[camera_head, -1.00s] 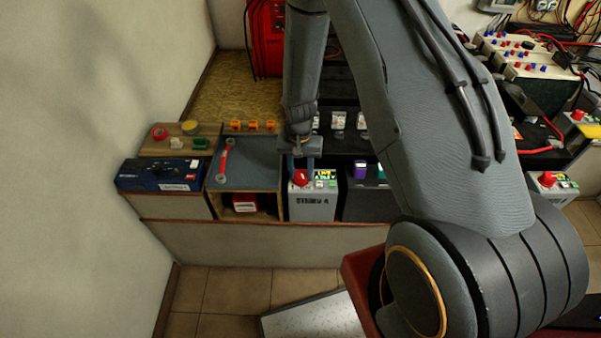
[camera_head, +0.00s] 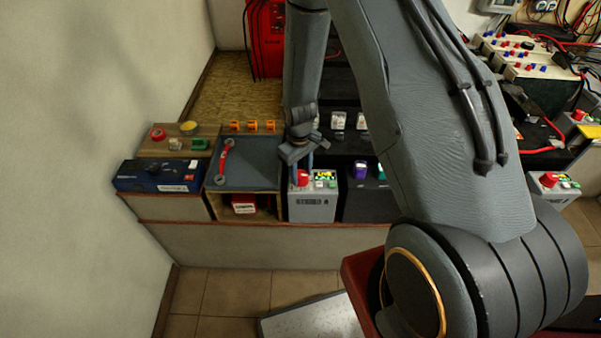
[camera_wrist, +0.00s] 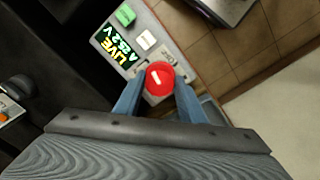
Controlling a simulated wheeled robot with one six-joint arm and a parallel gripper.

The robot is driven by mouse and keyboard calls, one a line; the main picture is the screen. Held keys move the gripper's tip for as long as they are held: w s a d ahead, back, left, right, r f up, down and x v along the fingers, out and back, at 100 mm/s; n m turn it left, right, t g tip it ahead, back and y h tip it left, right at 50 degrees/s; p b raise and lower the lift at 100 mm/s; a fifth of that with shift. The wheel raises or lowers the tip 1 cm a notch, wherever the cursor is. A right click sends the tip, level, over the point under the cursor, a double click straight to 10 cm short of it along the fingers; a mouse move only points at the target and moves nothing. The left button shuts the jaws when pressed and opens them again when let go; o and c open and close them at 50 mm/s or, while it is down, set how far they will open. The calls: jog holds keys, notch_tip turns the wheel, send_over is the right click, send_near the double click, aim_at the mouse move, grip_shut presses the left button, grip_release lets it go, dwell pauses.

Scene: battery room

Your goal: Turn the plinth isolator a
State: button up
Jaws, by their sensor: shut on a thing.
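The plinth isolator is a grey box (camera_head: 313,207) at the front edge of the bench, with a red knob (camera_head: 303,178) on its top. The red knob with a white mark shows in the wrist view (camera_wrist: 160,78), beside a green-lit display (camera_wrist: 118,42) that reads LIVE, a white button (camera_wrist: 146,40) and a green button (camera_wrist: 125,15). My gripper (camera_wrist: 158,97) is shut on the red knob, one blue finger on each side of it. In the head view my gripper (camera_head: 302,166) reaches down from above and partly hides the knob.
Left of the isolator is a grey tray (camera_head: 250,170) with a red-handled wrench (camera_head: 226,160). A dark blue box (camera_head: 158,176) stands at the far left. A purple-topped item (camera_head: 360,170) stands just right of the isolator. The tiled floor (camera_head: 205,300) in front is partly clear.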

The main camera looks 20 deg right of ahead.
aim_at(300, 175)
jog(key=shift+n, duration=1.2)
jog(key=shift+w, duration=0.1)
jog(key=o, duration=1)
jog(key=shift+o, duration=0.2)
notch_tip(300, 175, up, 8)
jog(key=shift+a+f+b, duration=0.1)
jog(key=shift+f+b, duration=0.1)
jog(key=shift+b, duration=0.6)
jog(key=shift+r, duration=0.1)
jog(key=shift+r, duration=0.1)
